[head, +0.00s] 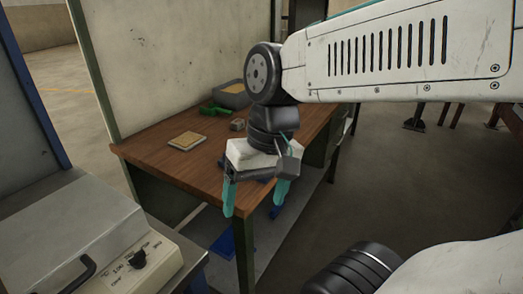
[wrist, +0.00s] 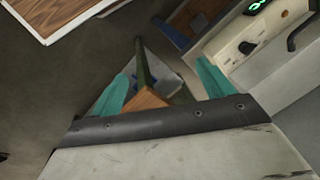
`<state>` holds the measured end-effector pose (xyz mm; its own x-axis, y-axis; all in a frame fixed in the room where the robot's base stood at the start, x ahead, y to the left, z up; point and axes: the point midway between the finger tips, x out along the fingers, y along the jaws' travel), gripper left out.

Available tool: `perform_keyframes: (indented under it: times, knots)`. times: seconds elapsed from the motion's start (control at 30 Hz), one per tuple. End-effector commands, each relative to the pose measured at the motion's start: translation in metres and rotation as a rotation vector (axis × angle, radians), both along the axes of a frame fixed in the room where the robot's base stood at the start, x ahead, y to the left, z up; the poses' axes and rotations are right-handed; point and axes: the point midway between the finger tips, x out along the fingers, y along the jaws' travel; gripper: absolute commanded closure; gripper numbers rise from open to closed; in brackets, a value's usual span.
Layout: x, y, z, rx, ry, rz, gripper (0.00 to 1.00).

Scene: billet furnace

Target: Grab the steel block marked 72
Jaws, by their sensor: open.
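A small grey block (head: 237,124) sits on the wooden table (head: 215,172), behind my gripper; it may be a steel block, but no number can be read. My gripper (head: 255,195) hangs in front of the table's near edge, its two teal fingers pointing down and spread apart, with nothing between them. In the wrist view my gripper (wrist: 162,85) is also open and empty, and a wooden table corner (wrist: 148,99) shows beyond the fingers. No block shows in the wrist view.
A tan square pad (head: 187,141) lies on the table's left. A green object (head: 214,110) and a grey bin (head: 234,97) stand at the back. A pale furnace unit (head: 92,240) with a dial and handle is at lower left. A tall panel (head: 170,55) borders the table.

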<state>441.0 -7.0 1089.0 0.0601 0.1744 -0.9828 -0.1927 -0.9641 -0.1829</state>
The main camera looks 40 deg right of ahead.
Motion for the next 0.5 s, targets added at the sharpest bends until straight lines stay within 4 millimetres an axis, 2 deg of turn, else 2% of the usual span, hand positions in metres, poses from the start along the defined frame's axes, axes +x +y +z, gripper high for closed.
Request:
perform_keyframes:
  times: [0.13, 0.27, 0.37, 0.47, 0.5]
  knots:
    - [0.048, 0.014, -0.013, 0.286, 0.112, -0.338, 0.20]
    - [0.104, 0.007, -0.022, 0.559, 0.191, -0.692, 0.20]
    - [0.150, -0.017, -0.032, 0.762, 0.242, -0.983, 0.20]
    - [0.193, -0.059, -0.046, 0.962, 0.281, -1.281, 0.20]
    - [0.207, -0.079, -0.053, 1.039, 0.292, -1.396, 0.20]
